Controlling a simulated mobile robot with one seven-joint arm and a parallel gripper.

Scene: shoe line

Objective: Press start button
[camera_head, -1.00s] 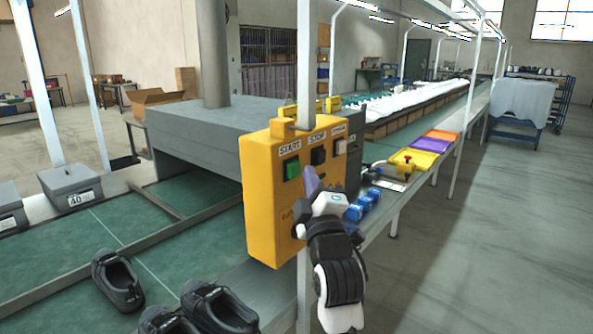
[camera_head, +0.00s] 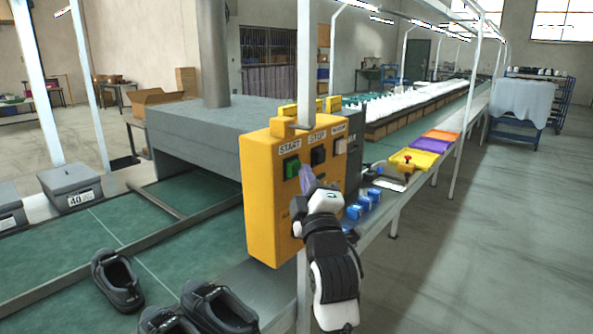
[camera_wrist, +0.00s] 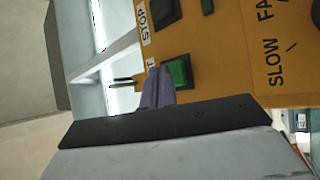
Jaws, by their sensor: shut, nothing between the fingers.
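The yellow control box (camera_head: 268,215) is fixed to a white post beside the conveyor. The green start button (camera_head: 291,168) is at the upper left of its face, under the START label (camera_head: 290,148). The black stop button (camera_head: 318,155) is to its right. My gripper (camera_head: 304,170) is shut and empty, its purple fingertips close to the right side of the green button. In the wrist view, the shut fingertips (camera_wrist: 158,78) appear right beside the green button (camera_wrist: 179,72). I cannot tell whether they touch it.
Several dark shoes (camera_head: 215,305) stand at the lower left of the line. Blue items (camera_head: 364,203), a yellow tray (camera_head: 413,160) and a purple tray (camera_head: 432,145) lie along the bench to the right. The floor at right is clear.

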